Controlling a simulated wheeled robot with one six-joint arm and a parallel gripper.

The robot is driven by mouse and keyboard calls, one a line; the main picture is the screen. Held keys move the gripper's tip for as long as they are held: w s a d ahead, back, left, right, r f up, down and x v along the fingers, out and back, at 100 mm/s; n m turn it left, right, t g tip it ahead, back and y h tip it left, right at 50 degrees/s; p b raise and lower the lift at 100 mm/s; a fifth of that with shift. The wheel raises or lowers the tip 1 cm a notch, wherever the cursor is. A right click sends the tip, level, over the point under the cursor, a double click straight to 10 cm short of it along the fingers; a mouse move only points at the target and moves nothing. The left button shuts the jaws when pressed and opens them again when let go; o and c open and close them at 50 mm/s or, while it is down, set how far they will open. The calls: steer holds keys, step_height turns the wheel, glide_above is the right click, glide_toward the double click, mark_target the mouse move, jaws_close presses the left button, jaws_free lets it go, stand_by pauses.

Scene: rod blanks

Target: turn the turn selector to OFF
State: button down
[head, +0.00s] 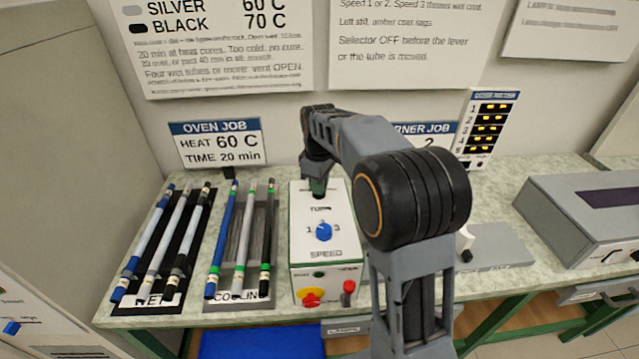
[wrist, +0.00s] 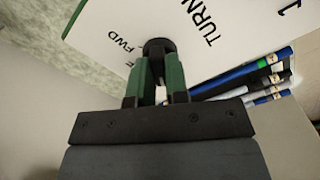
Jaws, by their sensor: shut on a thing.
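The white control box (head: 302,245) stands on the bench in the head view, with a blue speed knob (head: 324,232) marked 1, 2, 3 on its front. The turn selector (wrist: 158,47) is a round black knob at the end of the box's panel in the wrist view. The words TURN and FWD are printed near it. My gripper (wrist: 158,68) has its green fingers closed on the selector. Which mark the selector points to is hidden by the fingers. In the head view my gripper (head: 318,188) is at the top of the box, largely hidden by my arm.
Several blue, silver and black rods lie on the WET rack (head: 139,300) and the COOLING rack (head: 267,260) left of the box. A red knob (head: 311,297) and red lever (head: 348,290) are low on the box front. A grey unit (head: 590,215) stands at right.

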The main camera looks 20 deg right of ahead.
steer(key=shift+m, duration=0.3)
steer(key=m+p, duration=0.2)
steer(key=m, duration=0.3)
steer(key=shift+r, duration=0.1)
steer(key=m+p, duration=0.1)
steer(key=m, duration=0.5)
stand_by(0.6)
steer(key=c, duration=1.1)
jaws_free()
step_height(320, 180, up, 14)
steer(key=shift+f, duration=0.15)
